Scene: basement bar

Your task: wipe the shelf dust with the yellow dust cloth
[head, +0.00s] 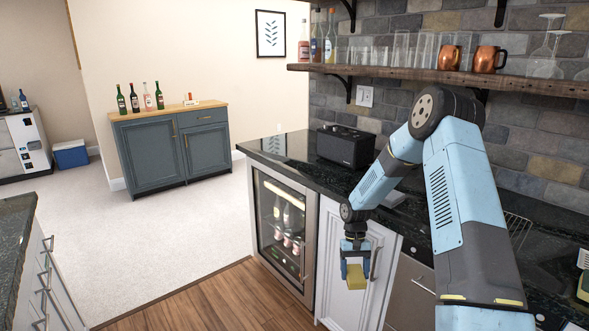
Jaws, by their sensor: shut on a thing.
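My gripper (356,268) points down in front of the white cabinet door, below the level of the counter top. It is shut on a small yellow block-shaped thing, which looks like the yellow dust cloth (356,279). The wooden wall shelf (440,75) runs along the brick wall at the upper right, well above and behind my gripper. I cannot make out dust on the shelf at this size. My arm crosses in front of the counter and hides part of the wall below the shelf.
Bottles (316,40), clear glasses (402,48), copper mugs (488,60) and stemware (545,65) stand on the shelf. A black box-shaped device (345,147) stands on the dark counter (292,148). A glass-door cooler (283,230) is left of my gripper.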

